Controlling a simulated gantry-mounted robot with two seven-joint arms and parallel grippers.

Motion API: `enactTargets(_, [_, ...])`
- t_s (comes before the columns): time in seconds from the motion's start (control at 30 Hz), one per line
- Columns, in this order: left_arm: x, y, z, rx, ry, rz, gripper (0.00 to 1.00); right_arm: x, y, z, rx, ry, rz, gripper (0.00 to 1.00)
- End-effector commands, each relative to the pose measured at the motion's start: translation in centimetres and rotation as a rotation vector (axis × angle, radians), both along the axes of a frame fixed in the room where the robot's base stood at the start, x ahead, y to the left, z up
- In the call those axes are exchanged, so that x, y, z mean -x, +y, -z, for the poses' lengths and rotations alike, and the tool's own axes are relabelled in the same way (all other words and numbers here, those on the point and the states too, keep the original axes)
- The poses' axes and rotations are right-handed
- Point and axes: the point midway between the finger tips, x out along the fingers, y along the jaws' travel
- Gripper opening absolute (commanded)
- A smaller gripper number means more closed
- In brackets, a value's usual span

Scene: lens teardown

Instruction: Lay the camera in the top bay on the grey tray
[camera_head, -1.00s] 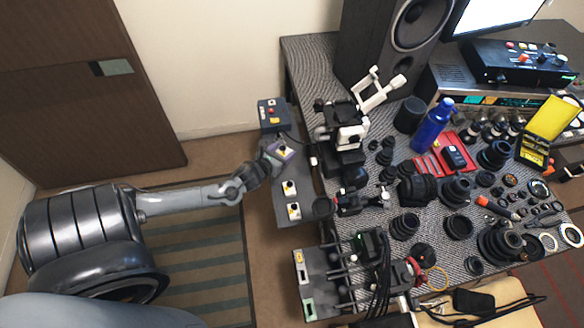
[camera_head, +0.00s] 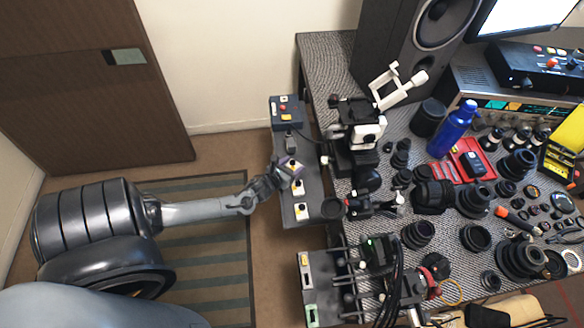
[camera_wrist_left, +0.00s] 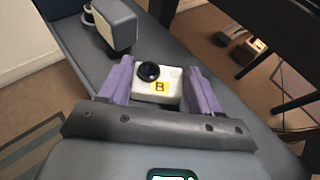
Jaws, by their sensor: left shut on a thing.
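A small white camera (camera_wrist_left: 158,82) with a black round lens and a yellow "B" label sits between the purple fingers of my left gripper (camera_wrist_left: 160,88) in the left wrist view. My left gripper (camera_head: 290,166) is shut on it over the long grey tray (camera_head: 288,207) in the head view. I cannot tell whether the camera touches the tray. Two similar white blocks with yellow labels, one (camera_head: 298,187) just below the gripper and one (camera_head: 303,210) further down, stand on this tray. A grey box (camera_head: 290,139) is above the gripper; it also shows in the wrist view (camera_wrist_left: 112,25). My right gripper is not in view.
A blue control box (camera_head: 286,112) stands at the tray's far end. A cluttered table (camera_head: 324,80) with a white-armed device (camera_head: 366,130) and many lens parts lies close on the right. A second grey panel (camera_head: 318,272) with rods is below.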

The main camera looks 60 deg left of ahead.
Motion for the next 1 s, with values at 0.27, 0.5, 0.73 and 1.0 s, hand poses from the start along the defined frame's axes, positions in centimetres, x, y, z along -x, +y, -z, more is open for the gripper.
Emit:
enactTargets(0.27, [-0.04, 0.01, 0.11, 0.000, -0.001, 0.000, 0.32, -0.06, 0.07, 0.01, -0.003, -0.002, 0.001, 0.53])
enactTargets(0.5, [-0.01, 0.00, 0.46, 0.000, 0.000, 0.000, 0.77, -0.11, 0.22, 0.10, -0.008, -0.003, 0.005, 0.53])
enactTargets(0.73, [0.00, 0.00, 0.44, 0.000, 0.000, 0.000, 0.89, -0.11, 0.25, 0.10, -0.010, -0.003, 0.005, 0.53])
enactTargets(1.0, [0.33, -0.13, -0.09, 0.000, 0.001, 0.000, 0.89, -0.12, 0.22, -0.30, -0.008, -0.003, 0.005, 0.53])
